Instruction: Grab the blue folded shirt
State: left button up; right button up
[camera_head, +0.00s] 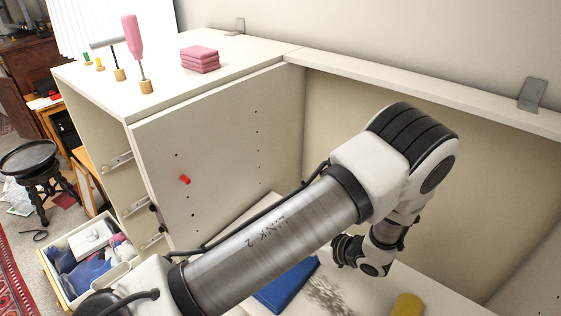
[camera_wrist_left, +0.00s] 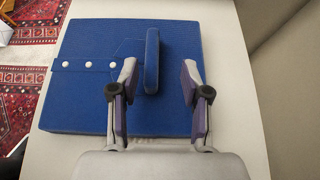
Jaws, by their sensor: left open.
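The blue folded shirt (camera_wrist_left: 80,100) lies flat as a thick square on a pale surface in the left wrist view, with a row of white buttons. A narrow blue flap (camera_wrist_left: 152,62) stands up from it. My left gripper (camera_wrist_left: 160,75) is open above the shirt, its fingers on either side of the flap with gaps at both sides. My right gripper is not in view.
A white cabinet wall (camera_head: 215,150) with a small red peg (camera_head: 185,180) stands left of the arm. Pink folded cloths (camera_head: 200,60) and upright tools sit on its top. An open drawer (camera_head: 75,290) holds cloths. A yellow object (camera_head: 407,305) stands right of the shirt.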

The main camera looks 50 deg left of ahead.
pick_arm(q)
jog(key=x, duration=0.2)
jog(key=s+p+x, duration=0.1)
jog(key=x, duration=0.1)
jog(key=shift+s+a, duration=0.1)
jog(key=shift+a, duration=0.3)
jog(key=shift+f, duration=0.2)
jog(key=shift+r, duration=0.15)
grip_shut()
jog(key=shift+r, duration=0.1)
